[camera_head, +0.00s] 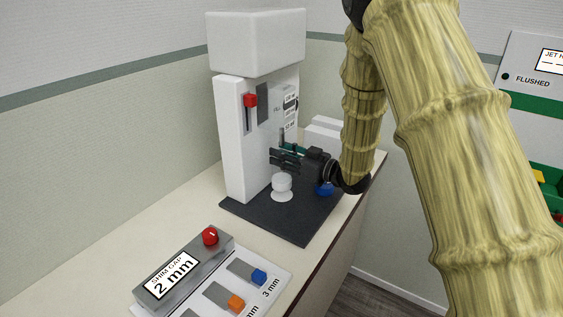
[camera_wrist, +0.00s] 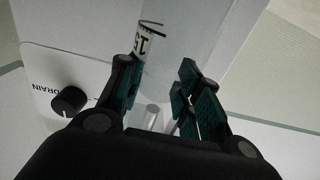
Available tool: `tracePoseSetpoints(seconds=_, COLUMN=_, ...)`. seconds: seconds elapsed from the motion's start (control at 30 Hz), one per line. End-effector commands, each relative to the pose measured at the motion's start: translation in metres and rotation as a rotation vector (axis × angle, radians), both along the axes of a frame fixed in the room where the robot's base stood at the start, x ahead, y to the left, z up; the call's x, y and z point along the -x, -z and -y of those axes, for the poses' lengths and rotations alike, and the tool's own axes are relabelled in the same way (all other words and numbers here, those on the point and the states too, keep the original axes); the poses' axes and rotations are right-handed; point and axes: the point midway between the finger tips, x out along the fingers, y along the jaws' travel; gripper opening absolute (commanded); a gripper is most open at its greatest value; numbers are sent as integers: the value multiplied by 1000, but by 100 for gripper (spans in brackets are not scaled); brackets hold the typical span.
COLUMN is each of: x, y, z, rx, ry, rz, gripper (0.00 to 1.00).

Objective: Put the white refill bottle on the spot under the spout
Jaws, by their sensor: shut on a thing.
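The dispenser (camera_head: 235,140) is a tall white unit with a big white block on top and a red lever on its front. My gripper (camera_head: 284,159) is in front of its lower part, with the fingers pointing left. It is shut on the white refill bottle (camera_head: 281,182), whose rounded white lower part shows just below the fingers. My fingers hide its upper part. Below it is a pale round spot (camera_head: 282,196) on the dark base; I cannot tell whether they touch. In the wrist view my gripper (camera_wrist: 160,95) has a pale, see-through shape between its fingers. The spout is not clear.
A black knob marked DRAIN (camera_wrist: 69,101) is left of my fingers in the wrist view. A blue thing (camera_head: 324,189) is by my wrist. A grey shim-gap box (camera_head: 185,270) with a red button and a board with coloured blocks (camera_head: 245,285) lie in front. Counter left of the base is clear.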

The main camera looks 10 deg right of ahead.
Motion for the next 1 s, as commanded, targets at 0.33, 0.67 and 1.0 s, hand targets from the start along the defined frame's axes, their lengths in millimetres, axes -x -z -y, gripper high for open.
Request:
tracePoseSetpoints(seconds=0.33, x=-2, y=16, z=-3, rx=1, ry=1, rz=-4, gripper=0)
tracePoseSetpoints(seconds=0.67, x=-2, y=35, z=-2, rx=1, ry=1, rz=1, gripper=0)
tracePoseSetpoints(seconds=1.0, x=-2, y=38, z=-2, rx=0, ry=1, rz=0, gripper=45)
